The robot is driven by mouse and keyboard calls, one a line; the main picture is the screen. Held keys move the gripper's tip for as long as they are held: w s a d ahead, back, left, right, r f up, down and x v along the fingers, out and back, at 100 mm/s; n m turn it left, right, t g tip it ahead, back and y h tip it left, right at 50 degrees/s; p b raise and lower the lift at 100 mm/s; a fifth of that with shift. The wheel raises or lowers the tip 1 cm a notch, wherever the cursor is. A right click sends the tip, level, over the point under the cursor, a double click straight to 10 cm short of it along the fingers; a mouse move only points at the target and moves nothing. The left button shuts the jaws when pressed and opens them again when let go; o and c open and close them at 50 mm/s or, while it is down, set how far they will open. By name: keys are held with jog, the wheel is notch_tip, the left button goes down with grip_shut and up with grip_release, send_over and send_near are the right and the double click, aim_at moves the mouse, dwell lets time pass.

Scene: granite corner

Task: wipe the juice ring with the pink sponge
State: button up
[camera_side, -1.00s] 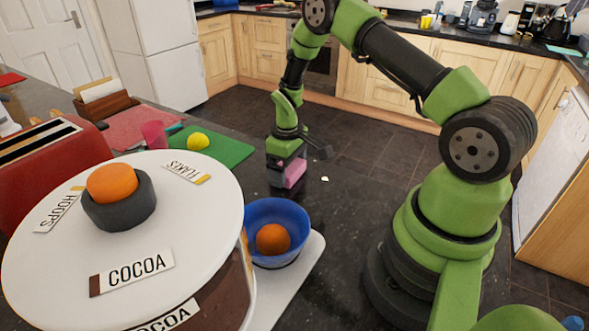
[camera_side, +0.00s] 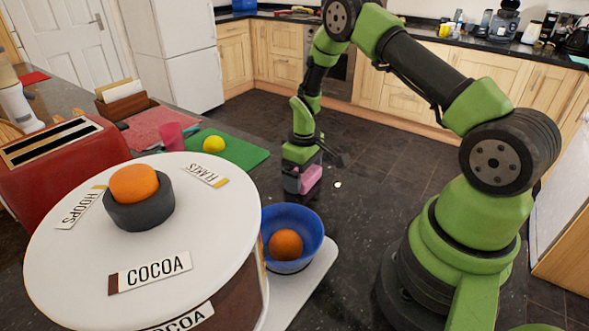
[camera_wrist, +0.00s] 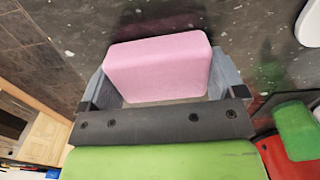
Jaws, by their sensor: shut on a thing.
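The pink sponge (camera_wrist: 158,65) is between the grey jaws of my gripper (camera_wrist: 160,88) in the wrist view. My gripper is shut on it, and the sponge's broad pink face shows. In the side view my gripper (camera_side: 302,182) holds the sponge (camera_side: 310,178) low over the dark speckled worktop, beyond the blue bowl. I cannot tell whether the sponge touches the worktop (camera_wrist: 75,25). I cannot make out the juice ring in either view; the sponge and gripper hide part of the surface.
A blue bowl (camera_side: 315,228) with an orange (camera_side: 285,244) stands nearer the side camera. A big white-topped cocoa canister (camera_side: 100,258) fills the left foreground. A green mat (camera_side: 243,152) with a yellow ball (camera_side: 214,144), a pink cup (camera_side: 172,136) and a red toaster (camera_side: 60,175) are left.

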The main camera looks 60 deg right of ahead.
aim_at(314, 187)
jog(key=shift+s, duration=1.55)
jog(key=shift+w+r, duration=0.1)
jog(key=shift+r, duration=3.95)
